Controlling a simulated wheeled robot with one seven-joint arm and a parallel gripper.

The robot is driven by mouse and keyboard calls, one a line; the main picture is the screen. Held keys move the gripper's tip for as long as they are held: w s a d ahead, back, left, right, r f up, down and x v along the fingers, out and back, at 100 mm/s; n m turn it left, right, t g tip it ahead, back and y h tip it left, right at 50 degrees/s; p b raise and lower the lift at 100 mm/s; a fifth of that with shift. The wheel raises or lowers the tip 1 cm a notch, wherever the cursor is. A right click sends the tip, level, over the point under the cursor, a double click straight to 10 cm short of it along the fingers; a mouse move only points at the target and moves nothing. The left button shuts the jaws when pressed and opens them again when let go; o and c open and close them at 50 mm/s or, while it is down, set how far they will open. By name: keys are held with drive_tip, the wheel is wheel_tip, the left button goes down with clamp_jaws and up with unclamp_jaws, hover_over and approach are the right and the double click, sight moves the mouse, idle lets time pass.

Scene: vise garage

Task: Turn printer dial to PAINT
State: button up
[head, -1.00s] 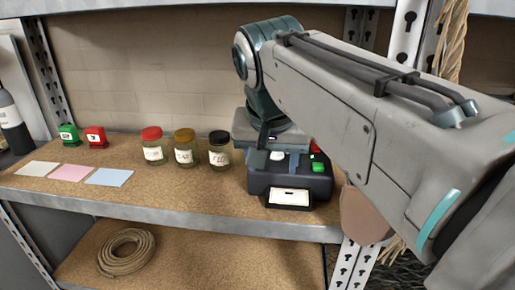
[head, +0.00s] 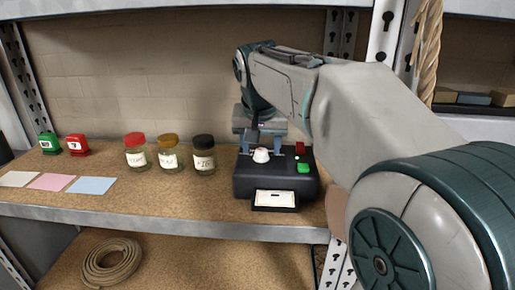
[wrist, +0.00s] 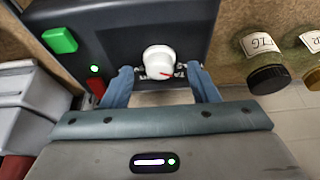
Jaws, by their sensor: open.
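The printer (head: 240,185) is a dark box on the shelf, with a white label (head: 275,199) at its front. Markings around the dial are too small or covered to read. My gripper (head: 263,145) is open over the printer. In the wrist view (wrist: 158,78) its two blue fingers stand on either side of the dial's near edge; I cannot tell whether they touch it.
A green button (head: 303,168) and a red part (head: 300,148) are right of the dial. Several lidded jars, including a black-lidded one (head: 204,160), stand left of the printer. Coloured cards (head: 92,185) lie farther left. A shelf upright (head: 383,30) rises at right.

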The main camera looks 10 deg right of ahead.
drive_tip(key=shift+w+f, duration=0.2)
drive_tip(key=shift+f, duration=0.25)
drive_tip(key=c, duration=1)
drive_tip(key=shift+o, duration=0.2)
